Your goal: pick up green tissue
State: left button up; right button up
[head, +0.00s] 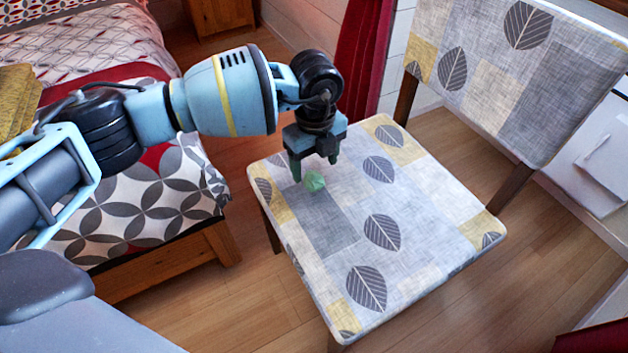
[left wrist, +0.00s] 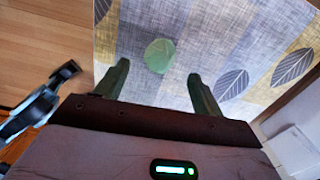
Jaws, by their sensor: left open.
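The green tissue (head: 314,181) is a small crumpled ball lying on the seat of the patterned chair (head: 440,205), near its back left part. It also shows in the left wrist view (left wrist: 159,56), just beyond the fingertips and between their lines, closer to the left finger. My left gripper (head: 315,170) points down over the seat, right at the tissue in the head view. Its two fingers (left wrist: 158,76) are open and apart, with nothing between them. Whether a finger touches the tissue cannot be told. My right gripper is not in the head view.
The chair's backrest (head: 520,70) rises at the right. A bed (head: 150,190) with a patterned cover stands at the left, under my left arm. A red curtain (head: 362,55) hangs behind the chair. The wooden floor (head: 225,300) is clear in front.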

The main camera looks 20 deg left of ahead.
aim_at(313, 175)
pick_arm(q)
jog(key=f, duration=0.1)
jog(key=f+b, duration=0.1)
jog(key=f, duration=0.1)
jog(key=f+b, duration=0.1)
jog(key=shift+a+f, duration=0.15)
jog(key=shift+a, duration=0.1)
jog(key=shift+w+f, duration=0.1)
jog(key=shift+f, duration=0.1)
jog(key=shift+r, duration=0.1)
jog(key=c, duration=1)
jog(key=shift+r, duration=0.1)
jog(key=shift+c, duration=0.3)
